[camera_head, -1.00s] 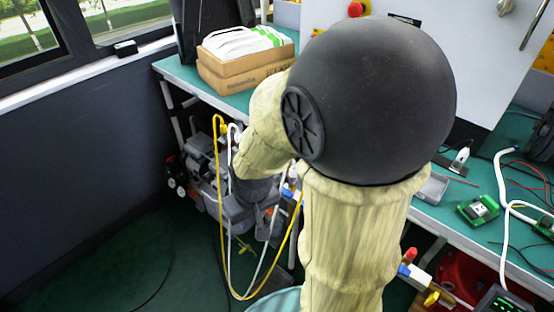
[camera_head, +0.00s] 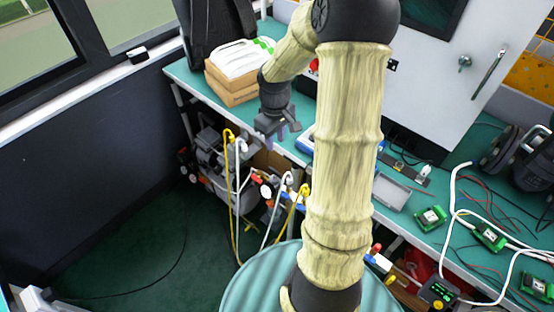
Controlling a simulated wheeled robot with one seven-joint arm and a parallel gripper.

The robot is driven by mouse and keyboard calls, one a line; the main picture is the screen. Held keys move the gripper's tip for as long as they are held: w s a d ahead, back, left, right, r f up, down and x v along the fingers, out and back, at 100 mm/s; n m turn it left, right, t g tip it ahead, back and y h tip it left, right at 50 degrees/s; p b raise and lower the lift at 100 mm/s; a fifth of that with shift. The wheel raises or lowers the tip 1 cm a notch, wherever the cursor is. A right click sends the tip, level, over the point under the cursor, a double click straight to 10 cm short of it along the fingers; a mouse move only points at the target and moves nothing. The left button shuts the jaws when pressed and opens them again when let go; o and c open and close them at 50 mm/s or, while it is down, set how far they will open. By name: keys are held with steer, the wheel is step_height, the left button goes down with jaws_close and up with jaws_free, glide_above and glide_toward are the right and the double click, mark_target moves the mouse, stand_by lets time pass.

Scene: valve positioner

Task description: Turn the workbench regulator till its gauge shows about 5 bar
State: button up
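My gripper (camera_head: 283,130) hangs at the front edge of the green workbench (camera_head: 241,107), pointing down, with purplish fingertips. The finger gap is too small to judge, and I see nothing held in it. Below it, under the bench edge, is a row of fittings with yellow and white hoses, a red part (camera_head: 256,178) and a small round pale face (camera_head: 267,191) that may be the gauge. No reading is legible. Another red-topped fitting (camera_head: 376,248) with blue and white parts sits farther right. I cannot tell for sure which is the regulator. My gripper appears apart from these fittings.
A grey compressor (camera_head: 214,160) stands under the bench. Cardboard boxes (camera_head: 232,88) with a white pack lie on the bench's left end. A tray (camera_head: 388,193), green circuit boards (camera_head: 431,217) and loose wires lie at right. The dark green floor at left is mostly clear.

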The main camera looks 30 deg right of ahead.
mark_target(276, 171)
steer(key=shift+w+d+r, duration=0.15)
steer(key=shift+d+r, duration=0.05)
steer(key=shift+d, duration=0.05)
step_height(276, 171, down, 17)
steer(key=b, duration=0.2)
steer(key=shift+f+b, duration=0.2)
steer(key=shift+b, duration=0.1)
stand_by(0.4)
jaws_close()
